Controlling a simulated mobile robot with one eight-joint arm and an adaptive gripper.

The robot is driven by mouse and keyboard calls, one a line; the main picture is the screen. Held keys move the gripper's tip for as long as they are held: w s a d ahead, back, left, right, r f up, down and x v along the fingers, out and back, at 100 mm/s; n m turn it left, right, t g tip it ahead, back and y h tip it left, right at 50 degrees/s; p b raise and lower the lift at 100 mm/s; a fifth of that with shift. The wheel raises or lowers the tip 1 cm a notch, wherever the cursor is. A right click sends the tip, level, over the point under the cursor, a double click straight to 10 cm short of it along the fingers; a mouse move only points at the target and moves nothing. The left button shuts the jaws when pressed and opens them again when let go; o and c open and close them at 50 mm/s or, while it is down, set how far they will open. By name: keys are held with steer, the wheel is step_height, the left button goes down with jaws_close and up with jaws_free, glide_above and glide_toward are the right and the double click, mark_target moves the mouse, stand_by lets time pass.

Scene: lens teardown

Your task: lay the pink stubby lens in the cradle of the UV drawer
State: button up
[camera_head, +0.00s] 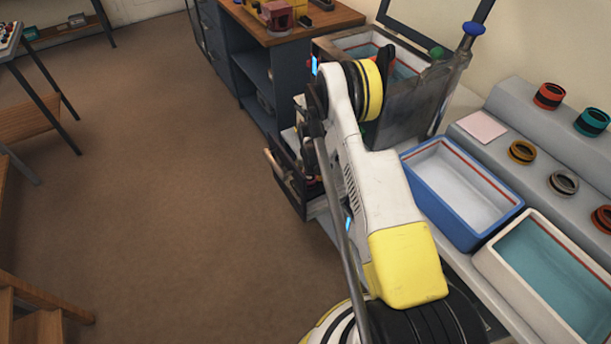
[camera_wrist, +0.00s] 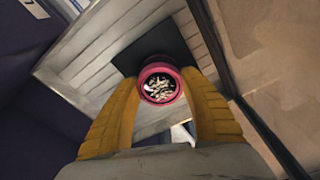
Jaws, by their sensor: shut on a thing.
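My gripper (camera_wrist: 161,80) shows in the wrist view, its two yellow fingers shut on the pink stubby lens (camera_wrist: 160,69). The lens is a short pink ring, and its round opening with a pale, speckled inside faces the camera. Beyond it is an open drawer (camera_wrist: 92,55) with pale, slatted surfaces and a dark square pad (camera_wrist: 183,40). I cannot tell whether the lens touches the pad or hangs above it. No cradle shape can be made out.
A blue tray (camera_head: 420,205) and a cream tray (camera_head: 490,262) stand on the right bench, below a stepped shelf with several coloured rings. A wooden-topped cabinet (camera_head: 325,18) is at the back. The brown floor (camera_head: 150,180) at left is clear.

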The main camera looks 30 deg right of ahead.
mark_target(310, 179)
steer(key=shift+f, duration=0.8)
steer(key=shift+f, duration=0.1)
steer(key=o, duration=1.3)
steer(key=shift+o, duration=0.2)
steer(key=r+p, duration=0.1)
steer(key=r, duration=0.3)
steer(key=s+r+p, duration=0.1)
steer(key=r+p, duration=0.1)
steer(key=r, duration=0.2)
steer(key=r+p, duration=0.1)
steer(key=r, duration=0.3)
steer(key=shift+s+a+r, duration=0.1)
steer(key=shift+s+a, duration=0.05)
steer(key=shift+a, duration=0.1)
